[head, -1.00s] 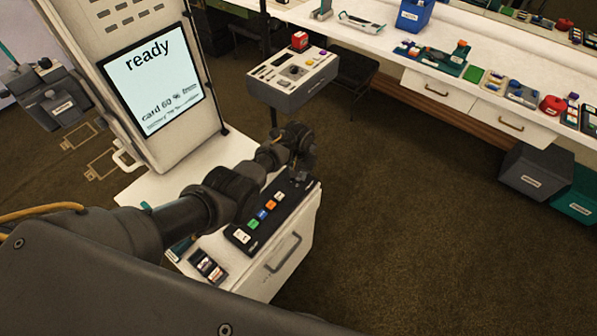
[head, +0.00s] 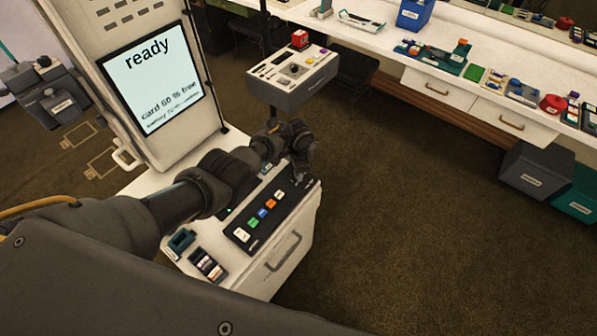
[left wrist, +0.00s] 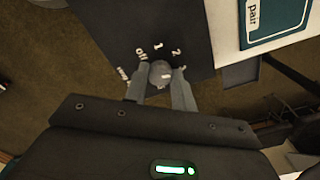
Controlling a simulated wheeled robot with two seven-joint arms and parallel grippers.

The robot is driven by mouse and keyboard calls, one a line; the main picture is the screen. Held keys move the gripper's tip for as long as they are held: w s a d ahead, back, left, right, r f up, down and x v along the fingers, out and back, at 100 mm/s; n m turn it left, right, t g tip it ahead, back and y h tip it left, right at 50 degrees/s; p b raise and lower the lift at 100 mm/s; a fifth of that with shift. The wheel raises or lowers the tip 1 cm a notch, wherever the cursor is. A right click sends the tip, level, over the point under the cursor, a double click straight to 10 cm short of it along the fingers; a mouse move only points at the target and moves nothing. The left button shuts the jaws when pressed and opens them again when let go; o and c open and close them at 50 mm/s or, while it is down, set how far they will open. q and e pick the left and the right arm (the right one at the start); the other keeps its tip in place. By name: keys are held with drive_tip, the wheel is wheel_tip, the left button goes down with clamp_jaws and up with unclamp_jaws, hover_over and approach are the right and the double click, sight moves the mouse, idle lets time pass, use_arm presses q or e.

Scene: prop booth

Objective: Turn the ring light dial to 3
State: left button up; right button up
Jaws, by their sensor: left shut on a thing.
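The ring light dial (left wrist: 159,73) is a small round grey knob on a dark panel (left wrist: 120,25). My left gripper (left wrist: 161,78) is shut on the dial, one finger on each side. Which mark the dial points to is unclear. In the head view my left gripper (head: 299,172) is at the far end of the black panel (head: 236,236) with coloured buttons, and hides the dial. My right gripper is not in view.
The panel lies on a white cabinet (head: 297,262). A screen (head: 152,78) reading "ready" stands behind it at left. A grey console (head: 290,98) stands beyond. A long white counter (head: 385,50) runs along the back. Open floor (head: 420,210) lies to the right.

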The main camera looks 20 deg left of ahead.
use_arm(q)
drive_tip(key=shift+m, duration=0.9)
drive_tip(key=o, duration=1)
wheel_tip(320, 180, up, 11)
drive_tip(key=p, duration=0.3)
drive_tip(key=shift+f, duration=0.15)
